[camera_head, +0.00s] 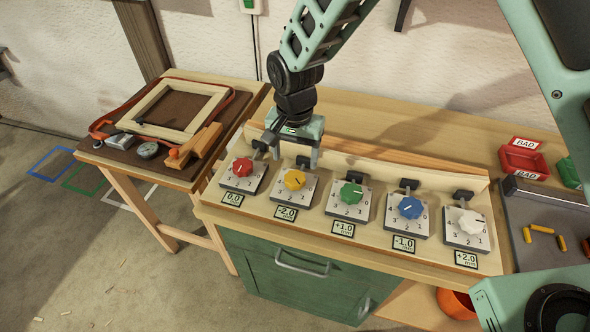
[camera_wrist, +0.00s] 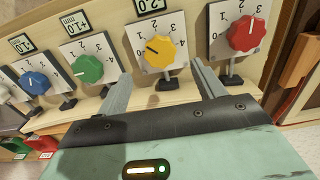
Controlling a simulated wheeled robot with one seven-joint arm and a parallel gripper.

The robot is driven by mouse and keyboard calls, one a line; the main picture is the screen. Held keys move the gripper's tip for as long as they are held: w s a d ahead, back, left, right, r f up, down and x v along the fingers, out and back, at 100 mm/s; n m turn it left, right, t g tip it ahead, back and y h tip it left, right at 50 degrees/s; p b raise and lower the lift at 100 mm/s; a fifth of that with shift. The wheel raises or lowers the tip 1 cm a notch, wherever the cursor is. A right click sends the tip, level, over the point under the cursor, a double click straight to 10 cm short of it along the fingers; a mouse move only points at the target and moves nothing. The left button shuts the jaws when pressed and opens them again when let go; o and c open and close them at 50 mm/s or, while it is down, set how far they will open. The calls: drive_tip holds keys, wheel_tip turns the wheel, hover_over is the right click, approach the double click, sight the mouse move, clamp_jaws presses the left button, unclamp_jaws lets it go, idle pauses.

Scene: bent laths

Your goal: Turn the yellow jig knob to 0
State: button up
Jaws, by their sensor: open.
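The yellow jig knob (camera_head: 294,180) is second from the left in a row of knobs, on a pale square dial plate (camera_head: 292,197) with dark numerals. A card reading -2.0 (camera_head: 285,213) lies in front of it. In the wrist view the yellow knob (camera_wrist: 160,52) has a dark pointer mark aimed left; I cannot tell its exact number. My gripper (camera_head: 303,163) is open and empty, just behind and above the yellow knob, apart from it. In the wrist view my gripper's fingers (camera_wrist: 164,88) stand apart, one on each side below the knob.
A red knob (camera_head: 242,167) is to the left. Green (camera_head: 351,193), blue (camera_head: 410,208) and white (camera_head: 469,222) knobs are to the right. Small dark clamps stand behind the plates. A raised wooden back rail (camera_head: 400,177) runs behind.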

sight(295, 177)
wheel_tip(295, 177, down, 7)
drive_tip(key=shift+f+p, duration=0.1)
drive_tip(key=shift+p, duration=0.65)
drive_tip(key=c, duration=1)
